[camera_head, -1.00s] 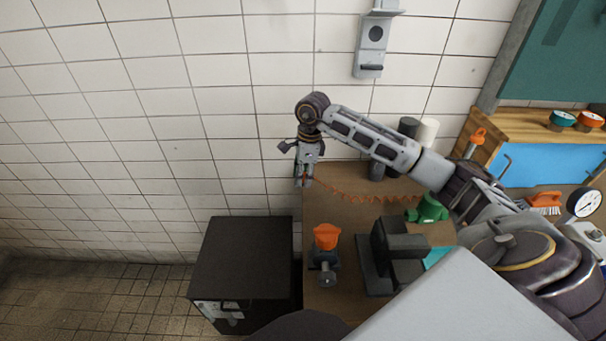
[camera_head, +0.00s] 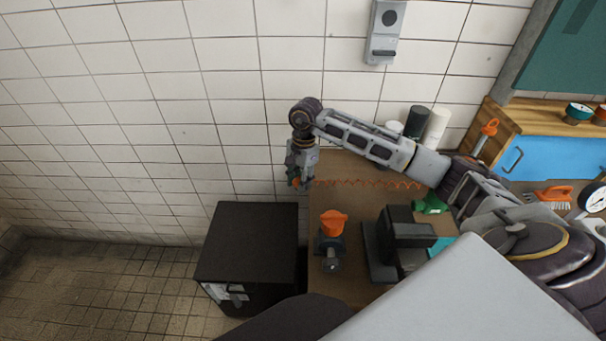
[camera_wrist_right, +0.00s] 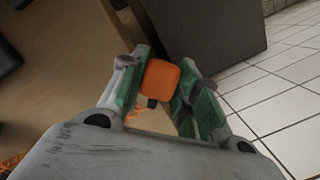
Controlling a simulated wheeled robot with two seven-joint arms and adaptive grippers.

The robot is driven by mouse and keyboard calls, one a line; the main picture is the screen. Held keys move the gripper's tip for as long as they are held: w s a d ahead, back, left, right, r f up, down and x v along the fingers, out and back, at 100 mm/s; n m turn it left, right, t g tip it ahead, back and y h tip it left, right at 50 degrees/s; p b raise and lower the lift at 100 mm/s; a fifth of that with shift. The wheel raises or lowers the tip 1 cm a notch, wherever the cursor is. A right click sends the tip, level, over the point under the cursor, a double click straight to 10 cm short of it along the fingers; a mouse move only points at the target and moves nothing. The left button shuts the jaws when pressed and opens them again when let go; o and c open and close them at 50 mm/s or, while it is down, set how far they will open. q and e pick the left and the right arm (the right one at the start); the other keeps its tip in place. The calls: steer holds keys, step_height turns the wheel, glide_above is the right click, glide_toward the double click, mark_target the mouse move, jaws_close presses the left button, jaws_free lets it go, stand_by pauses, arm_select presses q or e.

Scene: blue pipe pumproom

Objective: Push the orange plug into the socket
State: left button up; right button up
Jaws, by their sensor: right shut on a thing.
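My right gripper (camera_head: 295,180) points down beside the far left edge of the table. It is shut on the orange plug (camera_wrist_right: 161,80), which shows between the green-padded fingers (camera_wrist_right: 160,92) in the right wrist view. In the head view only a small bit of the plug shows. An orange coiled cord (camera_head: 370,183) stretches right from near the gripper across the table. A grey wall box with a round dark opening (camera_head: 389,17), which looks like the socket, is on the white tiles, up and right of the gripper and well apart from it. My left gripper is not in view.
A dark cabinet (camera_head: 245,240) stands left of the brown table (camera_head: 345,163). An orange-knobbed valve (camera_head: 333,222) and a dark block-shaped device (camera_head: 400,235) stand on the table. Dark and white cylinders (camera_head: 437,128) stand at the back. Floor at left is clear.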

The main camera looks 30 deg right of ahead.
steer(key=a+f+n, duration=0.1)
steer(key=a+n, duration=0.1)
steer(key=n, duration=0.1)
steer(key=shift+s+f+n, duration=0.3)
steer(key=shift+s+f, duration=0.1)
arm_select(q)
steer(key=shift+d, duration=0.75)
arm_select(e)
steer(key=s+a+f+n+g+h, duration=0.1)
steer(key=s+a+f+n, duration=0.2)
steer(key=n, duration=0.8)
step_height(320, 180, down, 2)
steer(key=shift+a+f, duration=0.1)
steer(key=shift+a, duration=1.05)
